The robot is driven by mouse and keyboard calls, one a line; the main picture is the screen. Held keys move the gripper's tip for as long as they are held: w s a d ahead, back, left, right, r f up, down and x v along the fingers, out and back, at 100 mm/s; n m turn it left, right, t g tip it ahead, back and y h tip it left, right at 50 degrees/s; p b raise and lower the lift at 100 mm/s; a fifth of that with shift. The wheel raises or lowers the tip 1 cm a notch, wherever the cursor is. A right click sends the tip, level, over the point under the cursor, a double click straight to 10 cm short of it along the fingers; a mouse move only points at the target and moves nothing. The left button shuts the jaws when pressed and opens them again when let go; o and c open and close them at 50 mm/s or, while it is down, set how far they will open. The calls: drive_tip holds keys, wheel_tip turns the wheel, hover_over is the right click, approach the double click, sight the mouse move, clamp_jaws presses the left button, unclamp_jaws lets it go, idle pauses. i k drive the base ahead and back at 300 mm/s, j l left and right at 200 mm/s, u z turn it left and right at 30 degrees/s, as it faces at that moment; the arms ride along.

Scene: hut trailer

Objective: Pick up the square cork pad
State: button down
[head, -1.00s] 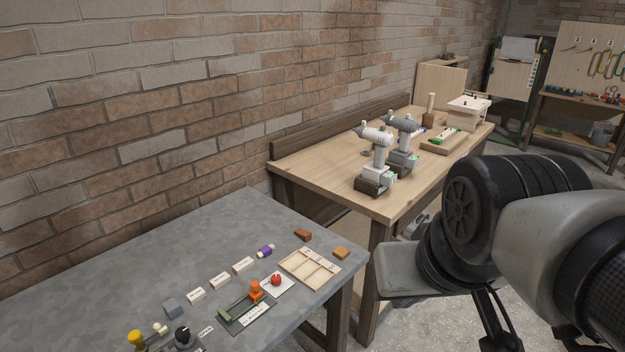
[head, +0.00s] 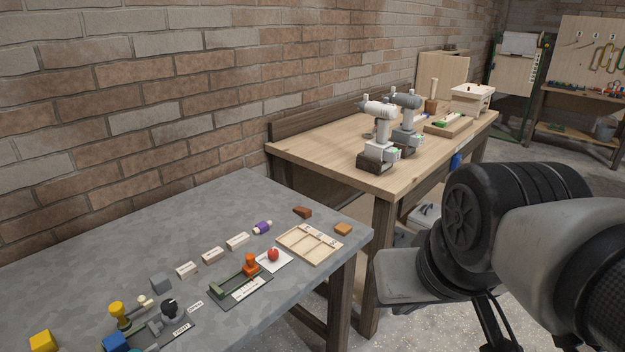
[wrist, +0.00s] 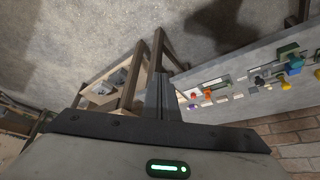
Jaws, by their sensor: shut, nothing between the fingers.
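The square cork pad (head: 343,229), a small orange-brown block, lies on the grey table (head: 215,213) near its right corner, beside the compartment tray (head: 310,245). A darker reddish-brown piece (head: 302,212) lies behind the tray, apart from the pad. In the wrist view my gripper (wrist: 163,88) is shut and empty, with bare floor and table legs beyond it. The grey table (wrist: 255,80) shows to its right there; I cannot make out the pad in that view. My gripper's fingers do not show in the head view.
A red ball on a white card (head: 273,255), an orange-topped green fixture (head: 245,272) and several small blocks crowd the table's front. A wooden bench with two drills (head: 378,140) stands behind. A brick wall runs along the back left.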

sight(342, 229)
drive_tip(key=i+l+u, duration=0.15)
drive_tip(key=u, duration=0.25)
drive_tip(key=i+l+u, duration=0.15)
drive_tip(key=u, duration=0.25)
drive_tip(key=i+l+u, duration=0.1)
drive_tip(key=l+u, duration=0.25)
drive_tip(key=i+l+u, duration=0.1)
drive_tip(key=l, duration=0.2)
drive_tip(key=i+l+u, duration=0.1)
drive_tip(key=l, duration=0.25)
drive_tip(key=i+l+u, duration=0.15)
drive_tip(key=l, duration=0.15)
drive_tip(key=i+l, duration=0.1)
drive_tip(key=l, duration=0.8)
drive_tip(key=i, duration=0.05)
